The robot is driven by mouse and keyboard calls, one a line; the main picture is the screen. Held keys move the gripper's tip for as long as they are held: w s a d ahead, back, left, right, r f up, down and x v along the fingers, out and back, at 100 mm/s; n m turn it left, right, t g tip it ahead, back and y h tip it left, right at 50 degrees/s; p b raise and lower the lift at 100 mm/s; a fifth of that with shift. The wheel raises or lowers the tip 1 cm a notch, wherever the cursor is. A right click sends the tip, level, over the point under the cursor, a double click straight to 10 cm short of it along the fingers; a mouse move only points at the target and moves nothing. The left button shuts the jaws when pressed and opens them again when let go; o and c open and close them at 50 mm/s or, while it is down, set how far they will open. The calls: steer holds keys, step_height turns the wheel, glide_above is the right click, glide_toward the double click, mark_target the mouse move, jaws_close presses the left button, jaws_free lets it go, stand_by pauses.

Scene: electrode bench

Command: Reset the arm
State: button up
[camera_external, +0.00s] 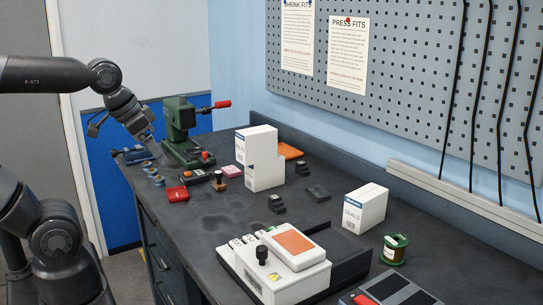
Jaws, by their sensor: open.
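My arm reaches in from the left, and my gripper (150,141) hangs at the far left end of the dark bench (215,215), tilted downward. It is in front of and just left of a green press (178,120) with a red-handled lever. The gripper is small in this view; its jaws are open and I see nothing held between them.
White boxes (262,160) stand mid-bench, and a SEALS box (365,208) stands at right. A white device with an orange panel (292,243) sits in front, near a green spool (394,248). Small red and dark parts lie near the press. A pegboard (420,90) backs the bench.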

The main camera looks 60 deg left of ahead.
steer(key=shift+s+d+f, duration=0.15)
steer(key=shift+s+f, duration=0.85)
steer(key=shift+f, duration=0.05)
